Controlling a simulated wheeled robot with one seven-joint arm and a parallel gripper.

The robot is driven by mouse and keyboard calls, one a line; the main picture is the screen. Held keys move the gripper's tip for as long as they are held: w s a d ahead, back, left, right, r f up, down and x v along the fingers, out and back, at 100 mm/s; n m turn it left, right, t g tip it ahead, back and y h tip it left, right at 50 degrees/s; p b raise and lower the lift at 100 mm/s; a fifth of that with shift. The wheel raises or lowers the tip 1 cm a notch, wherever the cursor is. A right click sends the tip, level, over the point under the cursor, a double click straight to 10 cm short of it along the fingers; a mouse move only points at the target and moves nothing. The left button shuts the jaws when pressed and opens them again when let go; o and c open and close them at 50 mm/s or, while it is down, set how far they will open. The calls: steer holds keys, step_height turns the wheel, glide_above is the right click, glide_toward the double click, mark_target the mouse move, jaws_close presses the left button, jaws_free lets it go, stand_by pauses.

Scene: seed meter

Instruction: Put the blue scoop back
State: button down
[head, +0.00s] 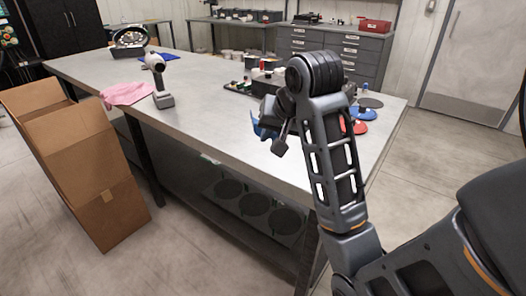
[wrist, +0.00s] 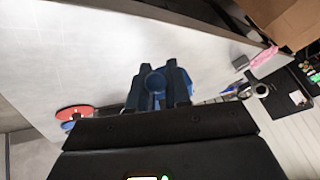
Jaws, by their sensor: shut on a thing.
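My gripper (wrist: 160,84) is shut on the blue scoop (wrist: 155,82), seen between the two dark fingers in the wrist view. In the head view, part of the blue scoop (head: 257,127) shows to the left of my wrist, near the front edge of the table, and my arm hides much of the rest. I cannot tell how far above the tabletop it is.
The long grey table (head: 210,95) has much bare top left of my arm. A dark tray with small items (head: 240,86) lies behind my wrist; red (head: 355,127) and blue (head: 364,113) discs lie right. A scanner (head: 158,80), pink cloth (head: 126,94) and cardboard box (head: 85,160) are left.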

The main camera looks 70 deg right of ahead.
steer(key=w+d+f, duration=0.1)
steer(key=d, duration=0.1)
steer(key=w+d+f, duration=0.2)
steer(key=d, duration=0.1)
steer(key=w+d+f+b, duration=0.1)
steer(key=w+d+f, duration=0.1)
steer(key=shift+d+f, duration=0.15)
steer(key=shift+f, duration=2.05)
steer(key=c, duration=1.1)
jaws_free()
steer(key=shift+f, duration=0.1)
steer(key=p+v, duration=0.2)
steer(key=v, duration=1)
